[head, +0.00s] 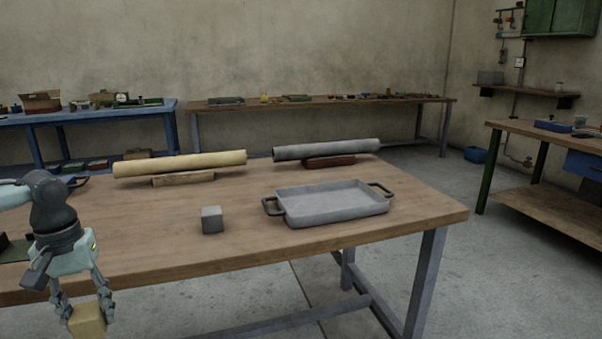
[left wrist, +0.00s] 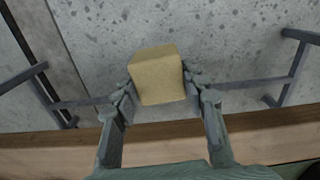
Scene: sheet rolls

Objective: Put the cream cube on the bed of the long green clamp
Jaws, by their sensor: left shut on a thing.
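The cream cube (head: 88,321) is held between the fingers of my left gripper (head: 83,304), low at the left in front of the table's near edge. In the left wrist view, the cube (left wrist: 157,76) sits between both fingertips of the left gripper (left wrist: 156,90), over the concrete floor. A dark green piece (head: 14,249) lies on the table at the far left, partly hidden by my left arm and the picture edge. It may be the long green clamp; its bed cannot be made out. My right gripper is not in view.
On the wooden table (head: 425,207) stand a grey cube (head: 212,220), a grey tray (head: 335,212) with black handles, a cream roll (head: 180,163) and a grey roll (head: 327,149) on low supports. The table's front middle is clear. Its edge (left wrist: 265,135) crosses the left wrist view.

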